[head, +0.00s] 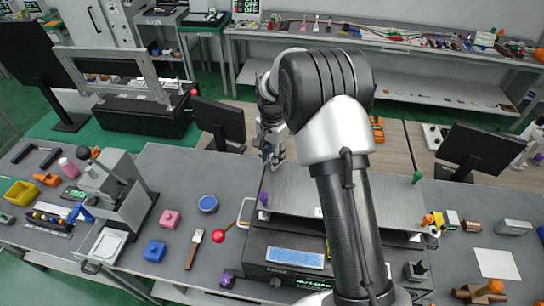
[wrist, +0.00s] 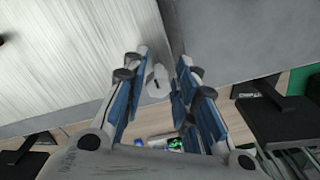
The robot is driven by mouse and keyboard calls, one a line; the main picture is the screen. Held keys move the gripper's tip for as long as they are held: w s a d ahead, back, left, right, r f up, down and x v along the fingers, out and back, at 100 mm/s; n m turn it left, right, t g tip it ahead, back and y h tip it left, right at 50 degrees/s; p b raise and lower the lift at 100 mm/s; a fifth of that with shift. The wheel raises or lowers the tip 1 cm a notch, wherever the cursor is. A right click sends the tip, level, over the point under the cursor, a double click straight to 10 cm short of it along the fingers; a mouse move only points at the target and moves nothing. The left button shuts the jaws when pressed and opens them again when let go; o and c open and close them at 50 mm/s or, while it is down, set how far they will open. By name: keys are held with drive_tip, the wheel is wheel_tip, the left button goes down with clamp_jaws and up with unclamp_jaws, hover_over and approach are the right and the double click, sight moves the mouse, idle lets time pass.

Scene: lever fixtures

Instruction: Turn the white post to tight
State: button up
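The white post (wrist: 157,82) shows in the wrist view as a small pale knob with a dark mark on top, by the edge of a brushed metal plate (wrist: 70,50). My gripper (wrist: 163,60) is open, with one blue-padded finger on each side of the post. A gap shows between the post and the right finger; whether the left finger touches it I cannot tell. In the head view my gripper (head: 271,155) is at the far left corner of the plate (head: 385,195), and I cannot make out the post there.
A purple post (head: 263,198) and a green post (head: 417,177) stand at other edges of the plate. A red-ball lever (head: 218,236) sticks out left of the fixture.

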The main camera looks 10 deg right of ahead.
drive_tip(key=shift+o, duration=1)
wheel_tip(320, 180, up, 12)
